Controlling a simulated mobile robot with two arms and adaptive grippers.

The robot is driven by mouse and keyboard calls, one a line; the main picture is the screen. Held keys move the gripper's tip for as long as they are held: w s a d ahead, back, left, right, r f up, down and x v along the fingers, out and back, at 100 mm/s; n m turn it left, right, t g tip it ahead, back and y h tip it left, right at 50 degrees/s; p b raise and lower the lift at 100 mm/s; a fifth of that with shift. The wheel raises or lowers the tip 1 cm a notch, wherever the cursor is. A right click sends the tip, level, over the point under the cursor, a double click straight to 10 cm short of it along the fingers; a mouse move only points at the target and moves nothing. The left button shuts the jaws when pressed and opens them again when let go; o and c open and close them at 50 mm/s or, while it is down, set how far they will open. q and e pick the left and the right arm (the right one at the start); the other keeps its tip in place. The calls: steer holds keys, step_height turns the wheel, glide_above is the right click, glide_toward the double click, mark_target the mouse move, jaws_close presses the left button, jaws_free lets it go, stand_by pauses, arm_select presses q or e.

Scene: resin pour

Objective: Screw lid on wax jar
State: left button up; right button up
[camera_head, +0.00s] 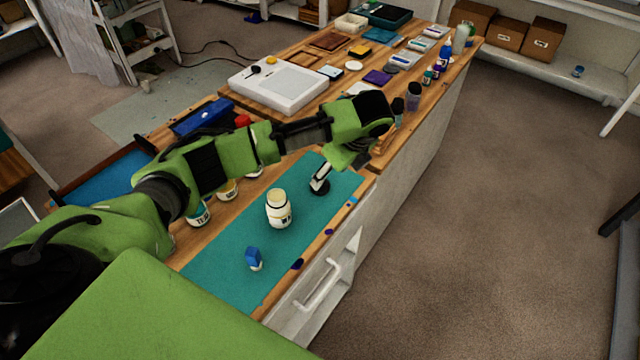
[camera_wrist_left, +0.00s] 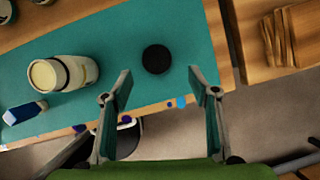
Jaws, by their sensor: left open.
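The wax jar (camera_head: 278,210) is a cream jar standing upright on the teal mat (camera_head: 225,265), with no lid on it. It also shows in the left wrist view (camera_wrist_left: 75,72). The black round lid (camera_wrist_left: 156,59) lies flat on the mat, apart from the jar and to its right. In the head view the lid (camera_head: 319,188) is partly hidden by my gripper. My left gripper (camera_wrist_left: 158,88) is open and empty, pointing down near the lid, which appears just beyond the gap between the fingertips. It also shows in the head view (camera_head: 320,176). My right gripper is not in view.
A white device (camera_head: 279,84) and bottles occupy the far bench. Mat around the lid is clear.

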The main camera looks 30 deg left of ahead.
mark_target(323, 187)
arm_select(q)
steer(key=shift+a+f, duration=0.1)
steer(key=shift+f, duration=0.15)
steer(key=shift+f, duration=0.1)
steer(key=x, duration=0.1)
steer(key=p+x, duration=0.1)
steer(key=x, duration=0.2)
steer(key=shift+s+a+f+p, duration=0.15)
steer(key=shift+s+a+p, duration=0.05)
steer(key=shift+a+p, duration=0.1)
steer(key=shift+a+f, duration=0.1)
steer(key=shift+f, duration=0.2)
steer(key=shift+w, duration=0.1)
steer(key=c, duration=0.8)
